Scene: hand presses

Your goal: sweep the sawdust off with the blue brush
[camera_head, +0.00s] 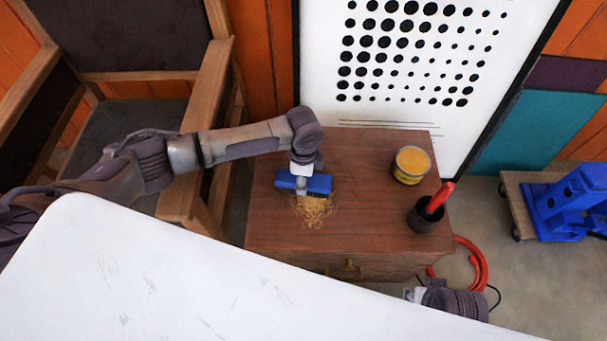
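The blue brush (318,184) is at the end of my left arm, over the brown wooden cabinet top. Its dark bristles face down at the far edge of the sawdust. The sawdust (315,210) lies as a loose tan patch on the cabinet top (365,230), just in front of the brush. My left gripper (302,182) is at the brush, its fingers closed around the brush's grip part. My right gripper (418,294) is low, past the edge of the white surface, largely hidden; its fingers cannot be made out.
A yellow tin (411,165) and a dark cup (426,216) with a red-handled tool (440,196) stand on the cabinet's right side. A white surface (200,285) fills the foreground. A wooden chair (205,95) stands left. A blue machine (570,205) sits on a cart at right.

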